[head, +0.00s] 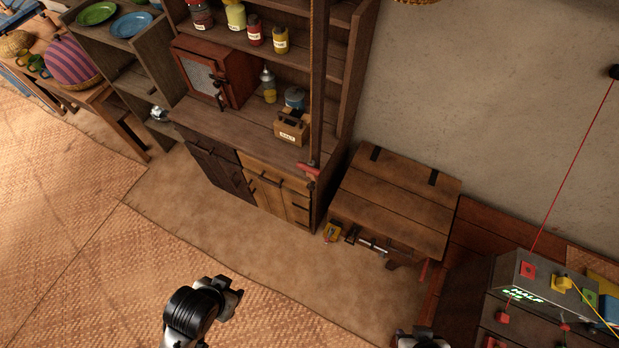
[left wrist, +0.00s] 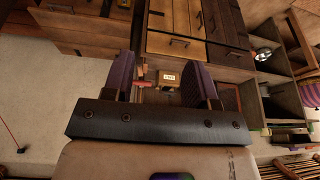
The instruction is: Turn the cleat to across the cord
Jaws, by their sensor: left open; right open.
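The cleat (head: 309,169) is a small red bar low on the dark upright post (head: 317,110) of the shelf unit. It slants across the post's line in the head view. A thin brownish cord (head: 312,30) runs down along the post; its lower part is hard to make out. The cleat also shows in the left wrist view (left wrist: 143,84), beyond and between the purple-padded fingers of my left gripper (left wrist: 160,68), which is open, empty and apart from it. My right gripper (head: 418,341) is cut off by the bottom edge of the head view, well away from the cleat.
A salt box (head: 291,128) stands on the counter just left of the cleat. A wooden chest (head: 395,200) stands to the right. A grey box (head: 535,285) with coloured knobs and a taut red cord (head: 570,175) are farther right. The floor before the cupboard is clear.

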